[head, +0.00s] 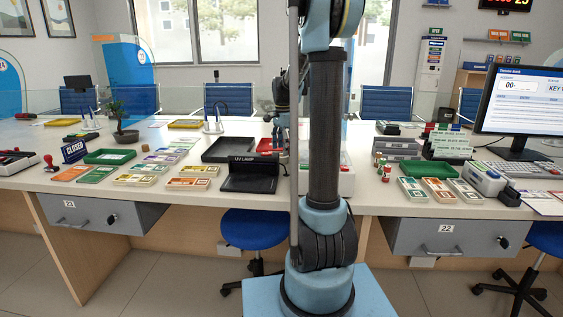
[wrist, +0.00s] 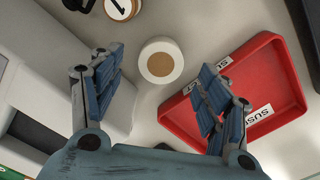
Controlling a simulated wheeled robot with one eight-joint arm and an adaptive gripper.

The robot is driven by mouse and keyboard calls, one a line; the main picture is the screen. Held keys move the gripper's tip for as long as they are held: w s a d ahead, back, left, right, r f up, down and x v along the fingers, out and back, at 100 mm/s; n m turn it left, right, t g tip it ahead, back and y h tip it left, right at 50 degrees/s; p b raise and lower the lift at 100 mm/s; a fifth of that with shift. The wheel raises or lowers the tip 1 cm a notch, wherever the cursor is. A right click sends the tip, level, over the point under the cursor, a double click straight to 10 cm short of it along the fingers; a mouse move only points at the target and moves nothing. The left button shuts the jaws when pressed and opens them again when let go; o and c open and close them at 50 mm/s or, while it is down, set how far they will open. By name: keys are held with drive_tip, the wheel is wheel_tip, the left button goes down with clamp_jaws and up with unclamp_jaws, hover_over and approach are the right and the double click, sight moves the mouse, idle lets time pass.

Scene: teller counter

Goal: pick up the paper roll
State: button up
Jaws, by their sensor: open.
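The paper roll (wrist: 148,51), a white ring with a brown middle seen end-on, is on the pale counter in the wrist view, at upper centre. My gripper (wrist: 162,66) is open and empty, its blue-padded fingers spread to the left and right of the roll. A gap shows between the roll and each finger. I cannot tell the height of the fingertips above the counter. In the head view my gripper (head: 281,138) is over the counter, partly behind my own arm, and I cannot make out the roll there.
A grey-white machine (wrist: 40,60) stands to the left. The head view shows a black UV lamp (head: 249,174) on the counter's front side.

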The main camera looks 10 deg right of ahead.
sight(282, 158)
drive_tip(key=shift+f, duration=1.85)
drive_tip(key=c, duration=1.1)
drive_tip(key=shift+r, duration=0.15)
drive_tip(key=shift+c, duration=0.2)
